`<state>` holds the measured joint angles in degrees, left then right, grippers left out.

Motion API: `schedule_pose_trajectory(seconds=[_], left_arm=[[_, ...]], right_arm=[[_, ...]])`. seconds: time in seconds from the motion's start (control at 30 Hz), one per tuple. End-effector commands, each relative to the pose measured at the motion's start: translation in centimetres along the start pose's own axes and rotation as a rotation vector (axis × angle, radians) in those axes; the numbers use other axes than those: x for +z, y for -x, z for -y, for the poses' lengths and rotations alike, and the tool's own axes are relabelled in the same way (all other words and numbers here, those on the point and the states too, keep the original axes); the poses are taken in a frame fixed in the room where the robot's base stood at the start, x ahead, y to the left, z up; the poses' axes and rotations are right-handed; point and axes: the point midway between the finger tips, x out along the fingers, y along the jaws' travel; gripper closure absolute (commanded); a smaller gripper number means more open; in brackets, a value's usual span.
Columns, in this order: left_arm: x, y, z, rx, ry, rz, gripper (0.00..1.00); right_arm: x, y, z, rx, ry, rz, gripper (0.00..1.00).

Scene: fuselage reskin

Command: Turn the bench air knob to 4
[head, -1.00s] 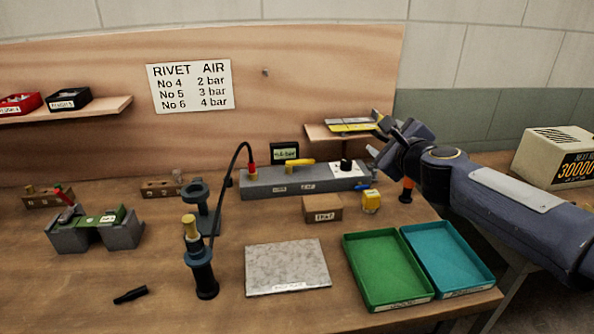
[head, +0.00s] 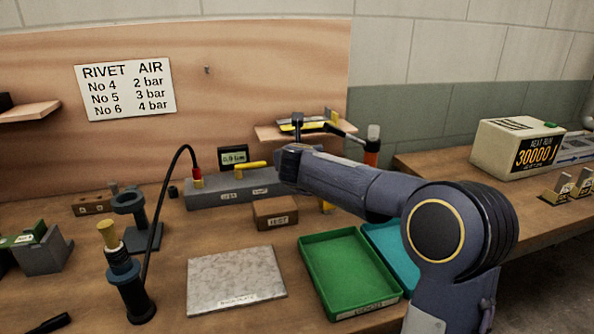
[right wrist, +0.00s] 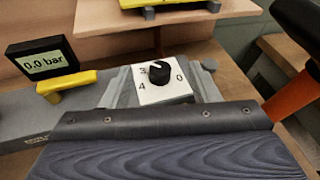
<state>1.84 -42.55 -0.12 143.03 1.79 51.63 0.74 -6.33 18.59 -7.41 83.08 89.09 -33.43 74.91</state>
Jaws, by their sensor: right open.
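The air knob (right wrist: 159,72) is a black knob on a white dial plate (right wrist: 165,93), on the right end of the grey air unit (head: 215,195). The figures 3, 4 and 0 show around it; I cannot tell for sure which one its pale mark points to. The gauge (right wrist: 43,60) reads 0.0 bar in the right wrist view. My right gripper (right wrist: 160,78) is open, its grey fingers on either side of the dial, with the knob between them; contact is unclear. In the head view my right arm hides the knob. My left gripper is out of view.
A yellow lever (right wrist: 67,84) sits left of the knob. A small shelf (head: 270,132) and an orange-bodied tool (head: 371,150) are close behind. A brown box (head: 275,213), green tray (head: 345,270) and teal tray (head: 385,245) lie in front. A wall sign (head: 126,87) lists pressures.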

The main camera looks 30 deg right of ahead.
Motion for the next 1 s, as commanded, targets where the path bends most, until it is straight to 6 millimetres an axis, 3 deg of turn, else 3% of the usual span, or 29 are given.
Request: schedule_pose_trajectory(seconds=[0.03,0.17,0.7,1.0], left_arm=[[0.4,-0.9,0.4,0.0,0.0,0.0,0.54],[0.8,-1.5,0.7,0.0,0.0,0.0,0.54],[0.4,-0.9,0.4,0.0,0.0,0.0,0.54],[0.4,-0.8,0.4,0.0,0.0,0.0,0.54]], right_arm=[[-1.4,-0.9,-0.3,-0.02,-0.038,-0.019,0.45],[-3.0,-2.1,-0.4,-0.069,-0.131,-0.062,0.45],[-3.6,-9.0,0.2,-0.082,-0.154,-0.073,0.45],[-3.7,-9.8,0.2,-0.079,-0.153,-0.071,0.45]])
